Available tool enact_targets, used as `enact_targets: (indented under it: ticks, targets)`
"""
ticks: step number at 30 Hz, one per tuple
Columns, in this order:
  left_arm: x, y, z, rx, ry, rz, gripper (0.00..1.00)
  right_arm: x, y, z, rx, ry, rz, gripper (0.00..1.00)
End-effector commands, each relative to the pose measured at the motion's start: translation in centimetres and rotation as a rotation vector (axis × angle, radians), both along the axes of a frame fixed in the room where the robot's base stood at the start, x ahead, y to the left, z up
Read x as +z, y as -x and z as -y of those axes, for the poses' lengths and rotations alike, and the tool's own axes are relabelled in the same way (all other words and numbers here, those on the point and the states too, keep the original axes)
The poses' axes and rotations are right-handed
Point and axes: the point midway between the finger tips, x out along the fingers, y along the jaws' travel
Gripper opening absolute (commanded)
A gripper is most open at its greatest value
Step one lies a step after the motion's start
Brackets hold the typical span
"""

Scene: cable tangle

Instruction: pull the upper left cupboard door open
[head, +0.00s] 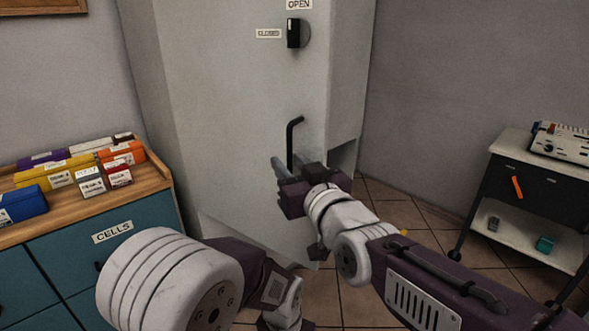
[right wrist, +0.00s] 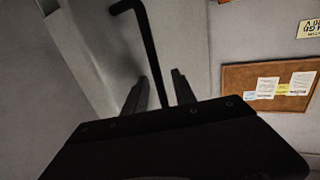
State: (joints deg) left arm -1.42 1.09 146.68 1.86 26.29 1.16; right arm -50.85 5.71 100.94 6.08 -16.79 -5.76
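The pale grey door (head: 235,110) of a tall cupboard stands in the middle of the head view. I cannot tell if it is fully shut. Its black bent handle (head: 291,140) hangs low on the right side; it also shows in the right wrist view (right wrist: 148,45). My right gripper (head: 290,172) is at the handle's lower part. In the right wrist view its two fingers stand apart, with the bar running down between them and gaps on both sides. The bar's lower end is hidden behind the gripper body. My left arm shows at the bottom, but its fingers do not.
A black knob (head: 297,33) sits above the handle, near OPEN and CLOSED labels. A teal drawer unit (head: 60,255) with several coloured boxes stands left. A trolley (head: 510,150) with a device stands right.

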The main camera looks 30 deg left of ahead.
Motion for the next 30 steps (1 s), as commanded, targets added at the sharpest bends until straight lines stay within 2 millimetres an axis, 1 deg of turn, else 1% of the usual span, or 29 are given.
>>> enact_targets:
  ticks: [5, 9, 13, 19, 29, 30]
  targets:
    - [0.2, 0.0, 0.0, 0.0, 0.0, 0.0, 0.36, 0.2, 2.0, 2.3, 0.001, -0.002, 0.002, 0.32]
    - [0.4, 0.0, 0.0, 0.0, 0.0, 0.0, 0.36, 0.2, 3.9, 4.5, 0.001, -0.002, 0.002, 0.32]
    - [0.5, 0.0, 0.0, 0.0, 0.0, 0.0, 0.36, 0.1, 5.2, 5.9, 0.001, -0.002, 0.001, 0.32]
    - [0.5, 0.0, 0.0, 0.0, 0.0, 0.0, 0.36, 0.0, 5.7, 6.5, 0.001, -0.002, 0.001, 0.32]
    - [0.5, 0.0, 0.0, 0.0, 0.0, 0.0, 0.36, 0.0, 5.6, 6.5, 0.0, -0.002, 0.001, 0.32]
    - [0.5, 0.0, 0.0, 0.0, 0.0, 0.0, 0.36, 0.0, 5.4, 6.7, -0.007, -0.002, 0.001, 0.32]
